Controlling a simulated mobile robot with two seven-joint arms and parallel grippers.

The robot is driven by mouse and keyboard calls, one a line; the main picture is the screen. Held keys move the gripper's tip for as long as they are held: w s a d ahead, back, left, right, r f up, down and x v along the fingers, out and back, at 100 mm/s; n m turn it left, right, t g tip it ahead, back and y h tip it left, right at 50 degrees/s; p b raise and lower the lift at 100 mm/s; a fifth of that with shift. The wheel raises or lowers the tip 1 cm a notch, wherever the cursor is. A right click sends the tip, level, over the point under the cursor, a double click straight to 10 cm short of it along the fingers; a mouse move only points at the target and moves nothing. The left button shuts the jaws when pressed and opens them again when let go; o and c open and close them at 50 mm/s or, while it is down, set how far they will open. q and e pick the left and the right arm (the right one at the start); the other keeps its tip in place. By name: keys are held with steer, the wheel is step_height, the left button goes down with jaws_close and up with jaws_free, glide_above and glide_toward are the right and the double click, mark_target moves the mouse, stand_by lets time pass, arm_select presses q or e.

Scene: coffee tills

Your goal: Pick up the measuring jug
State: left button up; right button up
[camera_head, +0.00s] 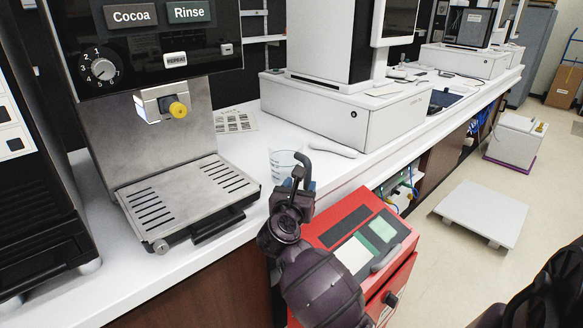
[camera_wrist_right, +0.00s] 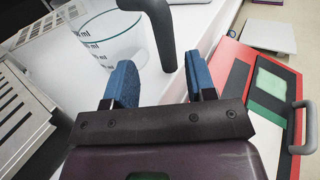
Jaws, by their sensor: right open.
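The measuring jug (camera_head: 281,165) is clear, with measure marks, and stands on the white counter just right of the coffee machine's drip tray. In the right wrist view the clear jug (camera_wrist_right: 108,38) fills the upper left, and its dark handle (camera_wrist_right: 162,32) points toward my right gripper. My right gripper (camera_wrist_right: 163,80) is open, with two blue fingertips on either side of a gap in line with the handle's lower end. The handle looks just beyond the fingertips; contact cannot be told. In the head view my right gripper (camera_head: 299,190) partly covers the jug's handle side. My left gripper is not in view.
The coffee machine (camera_head: 150,120) with its slotted drip tray (camera_head: 185,195) stands left of the jug. A white till box (camera_head: 350,115) stands behind it. A red unit (camera_head: 340,225) with a grey handle is below the counter's front edge. A pale handle-like object lies behind the jug.

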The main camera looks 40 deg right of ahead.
mark_target(306, 181)
steer(key=x, duration=0.4)
steer(key=shift+s+d+f+b, duration=0.15)
steer(key=shift+s+b, duration=0.2)
steer(key=shift+b, duration=0.05)
steer(key=shift+w+d, duration=0.25)
steer(key=shift+d, duration=0.15)
steer(key=shift+c, duration=0.3)
jaws_close()
